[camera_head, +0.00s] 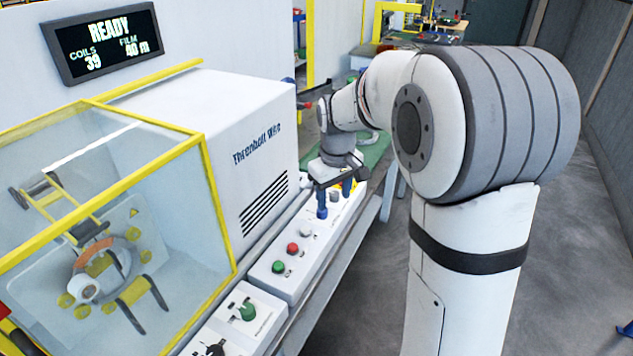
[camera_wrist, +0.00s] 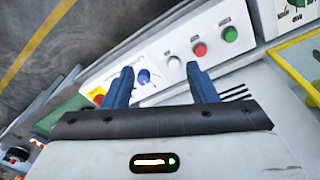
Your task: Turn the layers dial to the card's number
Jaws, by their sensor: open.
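My gripper (camera_head: 334,203) is open above the long white control panel (camera_head: 266,285), its two blue fingers pointing down at it. In the wrist view, the open fingers (camera_wrist: 160,68) frame a blue knob (camera_wrist: 144,76) with markings beside it and a pale grey button (camera_wrist: 173,63). Nothing is held, and I cannot tell whether a finger touches the knob. The blue knob may be the layers dial; its label and setting are too small to read. I cannot make out a card with a number.
The panel also has a red button (camera_wrist: 199,49), a green button (camera_wrist: 231,34) and a red-and-yellow stop button (camera_wrist: 97,98). A nearer box has a green knob (camera_head: 247,311). The yellow-framed glass guard (camera_head: 190,250) stands left. The display (camera_head: 105,43) reads READY, coils 39, film 40 m.

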